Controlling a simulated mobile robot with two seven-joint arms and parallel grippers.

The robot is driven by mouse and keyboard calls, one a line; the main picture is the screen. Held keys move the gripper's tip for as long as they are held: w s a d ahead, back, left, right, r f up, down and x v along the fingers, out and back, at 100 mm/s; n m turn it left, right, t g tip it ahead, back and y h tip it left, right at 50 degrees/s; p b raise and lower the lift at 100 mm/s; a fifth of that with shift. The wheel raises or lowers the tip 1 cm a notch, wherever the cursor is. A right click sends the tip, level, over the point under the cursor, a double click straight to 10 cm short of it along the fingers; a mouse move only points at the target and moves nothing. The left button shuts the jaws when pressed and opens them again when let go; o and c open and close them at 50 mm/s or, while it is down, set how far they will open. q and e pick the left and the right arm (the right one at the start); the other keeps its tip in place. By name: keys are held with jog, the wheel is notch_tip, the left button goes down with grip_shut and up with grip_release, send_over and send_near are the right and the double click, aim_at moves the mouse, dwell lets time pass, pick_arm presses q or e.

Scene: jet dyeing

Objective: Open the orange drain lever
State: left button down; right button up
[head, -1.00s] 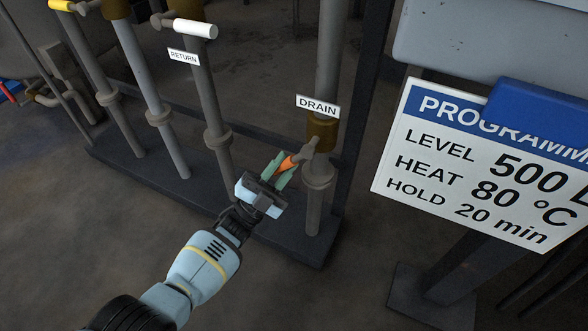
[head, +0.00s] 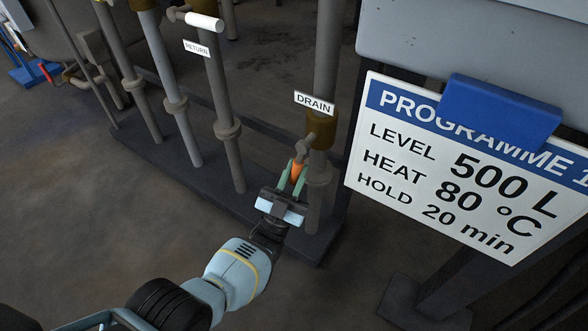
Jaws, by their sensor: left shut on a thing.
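The orange drain lever (head: 297,171) sits on the drain pipe (head: 325,80), below the white DRAIN label (head: 315,103) and the brass-coloured valve body (head: 320,130). Its grey stem (head: 305,148) runs up to the valve. The lever points down and toward me, close in front of the pipe. My left gripper (head: 292,176) is shut on the orange lever, with one green finger on each side. The fingers hide part of the grip. My right gripper is not in view.
The RETURN pipe (head: 223,110) with a white lever (head: 204,23) stands to the left. A dark plinth (head: 190,183) carries the pipes. A white programme sign (head: 440,185) with a blue clip (head: 500,110) is close on the right. Open floor lies at the lower left.

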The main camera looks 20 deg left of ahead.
pick_arm(q)
jog(key=shift+d+r+n+t+y, duration=0.15)
jog(key=shift+d+n+y, duration=0.15)
jog(key=shift+n+y, duration=0.55)
jog(key=shift+d+r+n+t+y, duration=0.1)
jog(key=shift+d+n+y, duration=0.25)
jog(key=shift+n+y, duration=0.5)
jog(key=shift+d+r+n+t+y, duration=0.15)
jog(key=shift+d+n+y, duration=0.15)
jog(key=shift+n+y, duration=0.55)
jog(key=c, duration=1.3)
grip_release()
jog(key=shift+w+d+f, duration=0.1)
jog(key=shift+f, duration=0.15)
jog(key=shift+v, duration=3.9)
